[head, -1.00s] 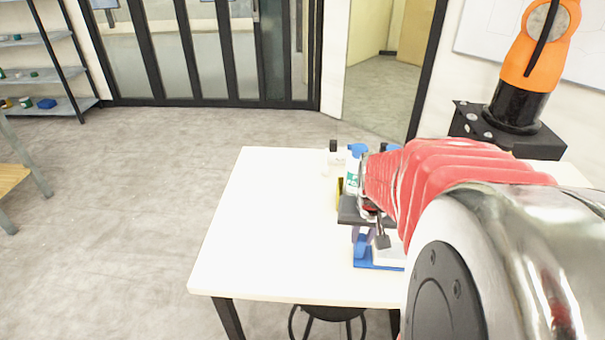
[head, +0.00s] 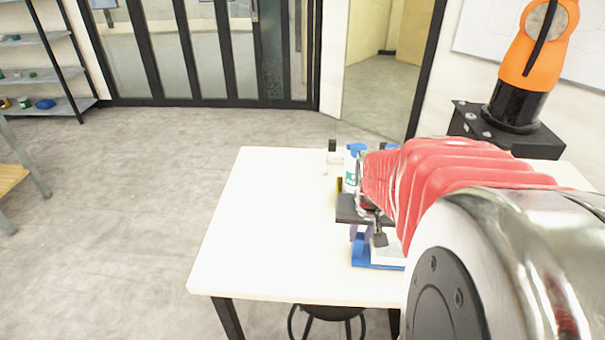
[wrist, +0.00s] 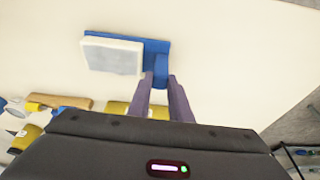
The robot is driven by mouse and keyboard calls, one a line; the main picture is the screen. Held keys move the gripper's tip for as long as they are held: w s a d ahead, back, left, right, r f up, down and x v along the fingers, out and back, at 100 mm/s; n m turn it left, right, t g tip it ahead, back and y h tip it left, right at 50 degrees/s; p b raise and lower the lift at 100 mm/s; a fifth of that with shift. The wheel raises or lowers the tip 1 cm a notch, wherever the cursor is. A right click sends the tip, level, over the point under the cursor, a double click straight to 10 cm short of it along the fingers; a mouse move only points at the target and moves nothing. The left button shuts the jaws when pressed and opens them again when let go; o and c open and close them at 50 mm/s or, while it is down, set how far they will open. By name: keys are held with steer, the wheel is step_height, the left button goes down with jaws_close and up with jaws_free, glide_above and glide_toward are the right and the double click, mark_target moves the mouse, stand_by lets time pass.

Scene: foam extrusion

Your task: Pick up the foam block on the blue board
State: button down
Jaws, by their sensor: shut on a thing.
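The blue board (wrist: 156,46) lies flat on the white table in the wrist view. A white slab-like block (wrist: 112,54) lies on its left part. A small blue block (wrist: 161,71) stands at the board's near right end. My gripper (wrist: 161,80) has its two purple fingers on either side of this blue block and is shut on it. In the head view the blue board (head: 376,266) and white block (head: 388,252) show below my gripper (head: 359,235), partly hidden by my arm. The blue block looks low, at the board; I cannot tell whether it touches it.
The white table (head: 260,220) is clear on its left. Bottles (head: 353,170) stand behind my gripper. Yellow and tan items (wrist: 60,101) lie near the gripper body in the wrist view. An orange robot arm (head: 540,45) stands at the back right. A stool (head: 328,312) is under the table.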

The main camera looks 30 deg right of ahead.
steer(key=shift+r, duration=3.35)
